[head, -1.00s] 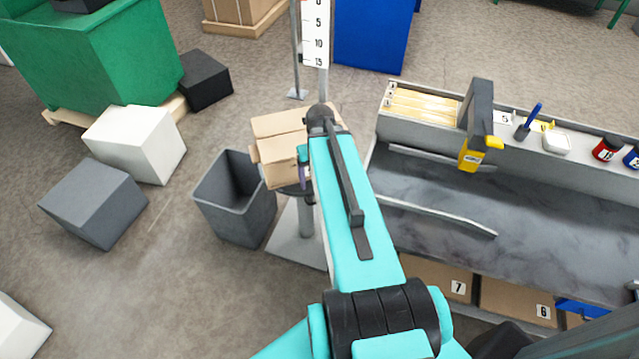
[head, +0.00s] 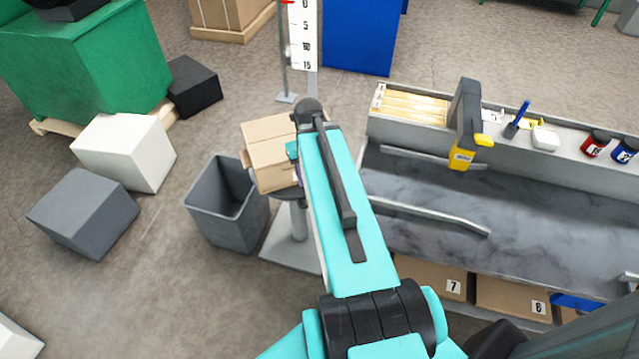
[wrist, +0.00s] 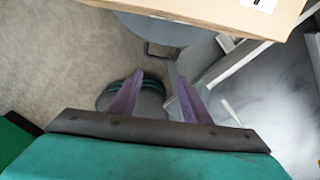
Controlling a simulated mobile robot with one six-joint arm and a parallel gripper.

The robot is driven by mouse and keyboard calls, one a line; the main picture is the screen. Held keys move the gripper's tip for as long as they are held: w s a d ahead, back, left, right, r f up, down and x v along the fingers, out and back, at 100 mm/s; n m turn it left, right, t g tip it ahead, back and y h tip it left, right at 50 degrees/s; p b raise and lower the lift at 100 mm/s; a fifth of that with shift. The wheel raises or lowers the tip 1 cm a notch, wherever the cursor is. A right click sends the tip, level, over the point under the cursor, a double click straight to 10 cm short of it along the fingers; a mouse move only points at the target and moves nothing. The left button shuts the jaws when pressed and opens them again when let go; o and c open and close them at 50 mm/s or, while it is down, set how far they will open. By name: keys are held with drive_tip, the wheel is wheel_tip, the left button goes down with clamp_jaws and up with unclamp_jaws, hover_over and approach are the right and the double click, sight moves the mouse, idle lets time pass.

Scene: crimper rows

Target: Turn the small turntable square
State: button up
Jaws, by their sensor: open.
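The small turntable is a grey round plate on a post; its edge (head: 288,196) shows under a cardboard box (head: 268,140) in the head view. In the wrist view the plate (wrist: 165,30) shows at the top, with the box (wrist: 200,8) on it. My gripper (wrist: 153,90) is open, its two purple fingers apart with nothing between them. The fingers point toward the plate from a little way off. In the head view my arm hides most of the gripper and the box's right side. I cannot tell whether the gripper touches anything.
A grey bin (head: 228,205) stands left of the turntable post. A workbench (head: 440,225) with a curved rail (head: 430,213) is close on the right. A measuring post (head: 303,50) stands behind. White (head: 125,150) and grey (head: 83,213) blocks lie on the left floor.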

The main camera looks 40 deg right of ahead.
drive_tip(key=shift+a+f+n, duration=0.3)
drive_tip(key=shift+f+n, duration=0.05)
drive_tip(key=shift+n, duration=0.05)
drive_tip(key=c, duration=0.3)
drive_tip(key=a+f+n, duration=0.2)
drive_tip(key=s+a+f+n, duration=0.1)
drive_tip(key=a+f+n, duration=0.1)
drive_tip(key=f+n, duration=0.1)
drive_tip(key=a+f+n+g, duration=0.1)
drive_tip(key=a+f+n, duration=0.1)
drive_tip(key=n, duration=0.1)
drive_tip(key=shift+s+a+f+y, duration=0.15)
drive_tip(key=shift+s+a+y, duration=0.05)
drive_tip(key=shift+s+y, duration=0.15)
clamp_jaws()
drive_tip(key=s+a+f+n+g, duration=0.2)
drive_tip(key=s+a+f+n, duration=0.7)
drive_tip(key=n, duration=0.6)
drive_tip(key=s+a+f+n+g, duration=0.2)
drive_tip(key=s+a+f+n, duration=0.7)
drive_tip(key=n, duration=0.6)
drive_tip(key=shift+s+f+n+g, duration=0.4)
drive_tip(key=shift+s+f, duration=0.7)
drive_tip(key=shift+f, duration=0.45)
